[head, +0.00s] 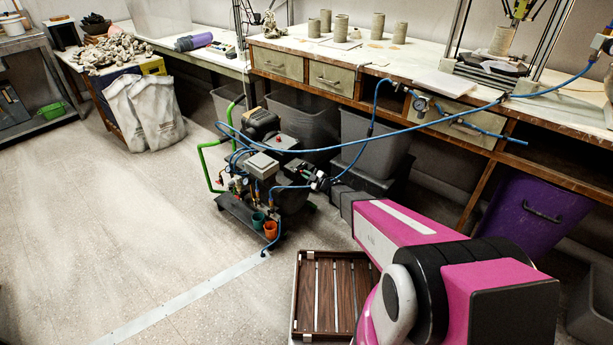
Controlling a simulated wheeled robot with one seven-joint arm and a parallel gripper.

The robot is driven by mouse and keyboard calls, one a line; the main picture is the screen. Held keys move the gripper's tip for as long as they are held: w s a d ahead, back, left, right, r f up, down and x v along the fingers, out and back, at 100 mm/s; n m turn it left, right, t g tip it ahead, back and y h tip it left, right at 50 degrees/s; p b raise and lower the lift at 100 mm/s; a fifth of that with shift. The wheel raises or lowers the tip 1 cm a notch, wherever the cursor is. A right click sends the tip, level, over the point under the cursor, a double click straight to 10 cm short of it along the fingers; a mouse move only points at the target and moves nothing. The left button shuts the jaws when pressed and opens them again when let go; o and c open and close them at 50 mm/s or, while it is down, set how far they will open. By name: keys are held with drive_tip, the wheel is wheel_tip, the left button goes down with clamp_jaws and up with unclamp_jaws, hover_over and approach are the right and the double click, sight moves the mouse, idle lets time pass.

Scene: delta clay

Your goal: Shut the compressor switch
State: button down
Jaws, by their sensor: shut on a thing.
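The compressor (262,163) stands on the floor in front of the workbench, on a dark wheeled base with green handles. A light grey box sits on its top, with gauges and blue hoses around it. My pink arm reaches in from the lower right. My gripper (316,184) is at the compressor's right side, among small fittings and a blue hose. It is shut on a small part there. The switch itself is too small and partly hidden to make out, so I cannot tell its position.
A blue hose (430,126) runs from the compressor up to the workbench (400,55). Grey bins (375,145) stand under the bench. A brown slatted crate (325,290) lies on the floor beside my arm. The floor (120,230) at left is clear.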

drive_tip(key=c, duration=1.2)
unclamp_jaws()
drive_tip(key=v, duration=1)
drive_tip(key=shift+s+d, duration=0.25)
